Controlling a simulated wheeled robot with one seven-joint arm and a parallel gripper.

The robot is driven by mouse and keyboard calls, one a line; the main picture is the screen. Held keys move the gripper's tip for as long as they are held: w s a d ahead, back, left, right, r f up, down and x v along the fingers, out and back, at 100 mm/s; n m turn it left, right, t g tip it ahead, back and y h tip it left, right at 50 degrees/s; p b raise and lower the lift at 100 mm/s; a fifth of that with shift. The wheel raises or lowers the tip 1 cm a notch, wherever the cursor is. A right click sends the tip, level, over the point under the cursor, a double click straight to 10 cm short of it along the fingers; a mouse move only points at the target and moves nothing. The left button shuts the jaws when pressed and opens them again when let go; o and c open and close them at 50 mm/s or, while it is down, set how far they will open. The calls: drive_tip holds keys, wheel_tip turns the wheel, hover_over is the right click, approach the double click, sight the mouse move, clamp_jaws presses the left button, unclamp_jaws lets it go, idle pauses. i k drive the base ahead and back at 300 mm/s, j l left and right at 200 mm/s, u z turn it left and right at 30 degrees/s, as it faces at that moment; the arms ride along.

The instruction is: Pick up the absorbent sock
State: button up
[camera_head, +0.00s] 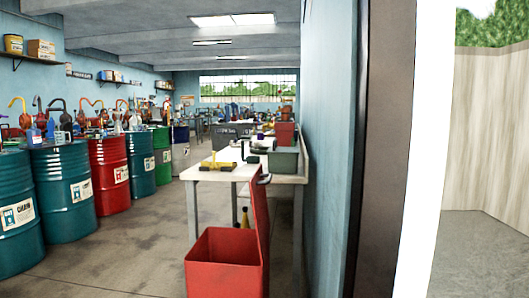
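I cannot make out an absorbent sock for certain in the head view. A yellow item (217,166) lies on the near end of the workbench (232,174), but it is too small to name surely. A red bin (224,262) with its lid standing open is on the floor in front of the bench; what is inside is hidden. My gripper is not in view.
Teal, red and green drums (63,186) line the left wall, with pumps and jugs on top. Open concrete floor (125,255) lies between drums and bench. A grey-green tub (283,160) sits on the bench.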

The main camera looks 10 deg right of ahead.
sight(262, 150)
drive_tip(key=i+j+u, duration=0.65)
drive_tip(key=i, duration=0.35)
drive_tip(key=i+j+u, duration=0.1)
drive_tip(key=i+u, duration=0.25)
drive_tip(key=i, duration=0.95)
drive_tip(key=i+j+z, duration=0.1)
drive_tip(key=i, duration=0.75)
drive_tip(key=i+j, duration=0.15)
drive_tip(key=i, duration=0.65)
drive_tip(key=i+l+z, duration=0.1)
drive_tip(key=i+z, duration=0.7)
drive_tip(key=z, duration=0.2)
drive_tip(key=i+j+z, duration=0.2)
drive_tip(key=i+z, duration=0.15)
drive_tip(key=z, duration=0.15)
drive_tip(key=i+j+z, duration=0.45)
drive_tip(key=k+l, duration=0.1)
